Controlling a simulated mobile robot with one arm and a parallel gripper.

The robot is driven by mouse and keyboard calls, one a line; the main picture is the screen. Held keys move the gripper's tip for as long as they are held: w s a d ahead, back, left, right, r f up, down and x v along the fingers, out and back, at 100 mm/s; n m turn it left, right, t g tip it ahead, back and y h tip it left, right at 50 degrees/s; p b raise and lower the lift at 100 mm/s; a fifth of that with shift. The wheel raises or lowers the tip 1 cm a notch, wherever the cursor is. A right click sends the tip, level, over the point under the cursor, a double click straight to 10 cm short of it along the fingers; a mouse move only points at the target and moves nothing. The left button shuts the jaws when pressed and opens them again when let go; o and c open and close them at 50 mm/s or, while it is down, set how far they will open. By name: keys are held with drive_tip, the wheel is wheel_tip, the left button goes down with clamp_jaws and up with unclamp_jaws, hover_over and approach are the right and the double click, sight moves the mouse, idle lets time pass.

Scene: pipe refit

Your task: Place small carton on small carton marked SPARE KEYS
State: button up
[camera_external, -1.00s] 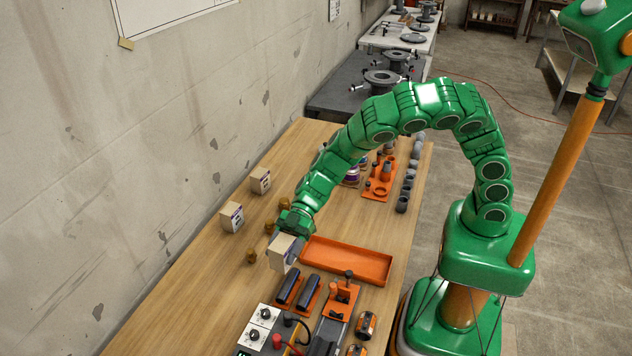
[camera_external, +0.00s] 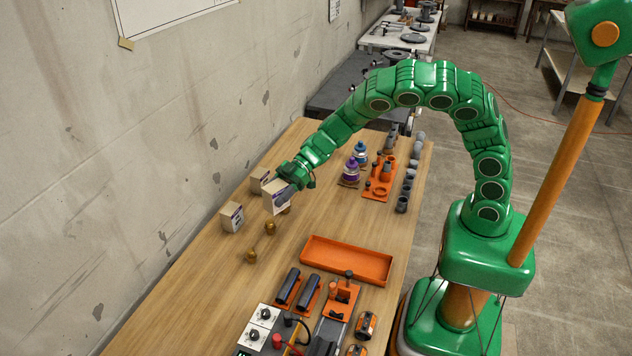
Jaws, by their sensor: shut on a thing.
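My gripper (camera_external: 289,190) is shut on a small carton (camera_external: 274,198) and holds it up over the wooden bench. Each has a dark label, but the words are too small to read, so I cannot tell which is marked SPARE KEYS.
Several brass pieces (camera_external: 270,228) stand on the bench (camera_external: 190,275) close by. An empty orange tray (camera_external: 346,262) lies to the right. Purple and blue bottles (camera_external: 351,171) and an orange rack (camera_external: 380,186) stand farther back. The wall is close behind the cartons.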

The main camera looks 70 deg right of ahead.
drive_tip(key=w+d+r+m+t+h, duration=0.1)
drive_tip(key=w+d+r+m+t, duration=0.15)
drive_tip(key=d, duration=0.95)
drive_tip(key=w+d+r+m+t+h, duration=0.2)
drive_tip(key=w+d, duration=0.1)
drive_tip(key=d, duration=0.9)
hover_over(259, 172)
drive_tip(key=f, duration=0.8)
drive_tip(key=shift+s+f, duration=0.3)
drive_tip(key=shift+f, duration=0.1)
drive_tip(key=shift+w+f, duration=0.2)
drive_tip(key=shift+f, duration=0.15)
drive_tip(key=shift+a+f, duration=0.1)
drive_tip(key=shift+f, duration=1.45)
drive_tip(key=shift+f, duration=0.1)
drive_tip(key=o, duration=1.1)
